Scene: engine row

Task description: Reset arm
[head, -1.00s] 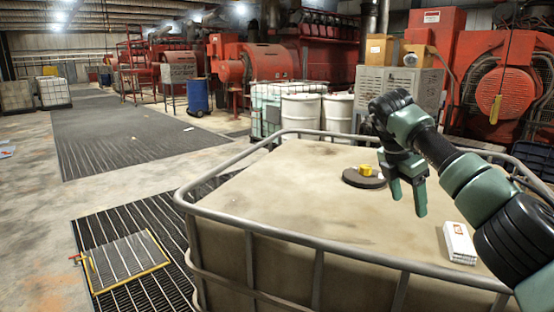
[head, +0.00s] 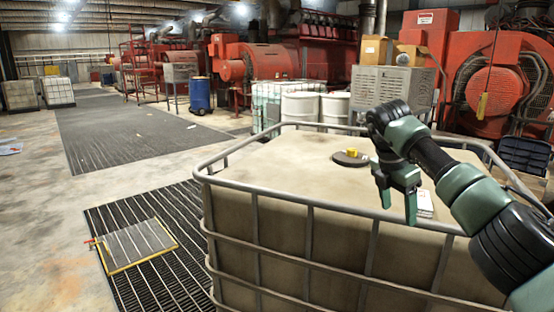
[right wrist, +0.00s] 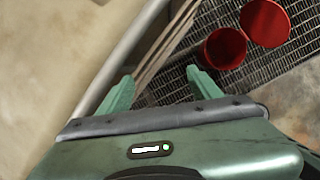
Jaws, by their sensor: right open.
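My right arm comes in from the right in the head view. Its green gripper (head: 398,205) hangs open and empty over the near right part of the caged tank (head: 290,165), above its top. In the right wrist view the two fingers of the right gripper (right wrist: 160,88) are spread apart with nothing between them. Beyond them show a pale surface, a grey rail and floor grating. My left gripper is not in view.
On the tank top are a dark lid with a yellow cap (head: 352,155) and a white box (head: 425,204), partly behind the gripper. White drums (head: 300,107) stand behind the tank. A floor grate with a yellow-edged panel (head: 138,245) lies left. Open floor extends further left.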

